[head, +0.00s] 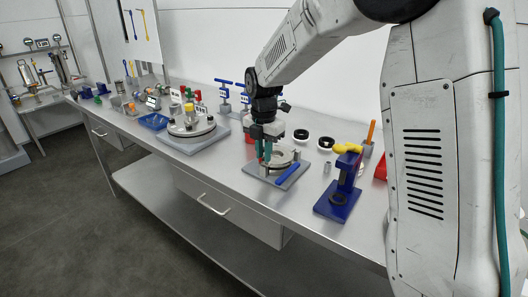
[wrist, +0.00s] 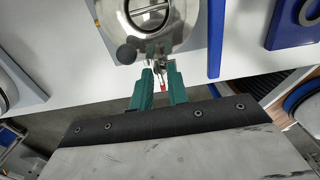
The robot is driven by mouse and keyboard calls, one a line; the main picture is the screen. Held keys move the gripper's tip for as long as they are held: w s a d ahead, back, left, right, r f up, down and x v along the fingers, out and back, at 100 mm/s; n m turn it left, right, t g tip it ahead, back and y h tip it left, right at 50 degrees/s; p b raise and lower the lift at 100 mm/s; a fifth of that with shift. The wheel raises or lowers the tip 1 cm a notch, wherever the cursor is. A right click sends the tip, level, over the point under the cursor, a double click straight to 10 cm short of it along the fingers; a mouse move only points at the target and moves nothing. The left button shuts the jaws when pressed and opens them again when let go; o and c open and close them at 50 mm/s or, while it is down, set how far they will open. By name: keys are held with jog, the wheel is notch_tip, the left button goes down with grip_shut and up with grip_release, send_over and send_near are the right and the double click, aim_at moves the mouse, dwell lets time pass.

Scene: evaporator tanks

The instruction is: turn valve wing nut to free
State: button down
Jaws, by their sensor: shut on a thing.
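The valve (head: 282,158) is a round metal body on a grey plate on the bench. In the wrist view the valve body (wrist: 172,18) fills the top, with a slotted disc in its middle and a dark round knob (wrist: 127,53) at its lower left. The small metal wing nut (wrist: 159,68) is at the valve's near edge, with a red-tipped part just below it. My gripper (head: 264,156) reaches down at the valve's left side. Its teal fingers (wrist: 160,82) are on either side of the wing nut and shut on it. The fingers partly hide the nut.
A blue bar (head: 288,173) lies on the plate right of the valve. A blue stand with a yellow top (head: 345,180) is farther right. A larger round lidded vessel (head: 191,127) stands left. Black rings (head: 301,134) lie behind. The bench's front edge is close.

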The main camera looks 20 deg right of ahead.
jog(key=shift+w+r, duration=0.15)
jog(key=c, duration=1.6)
grip_release()
notch_tip(320, 180, up, 8)
jog(key=shift+f, duration=0.15)
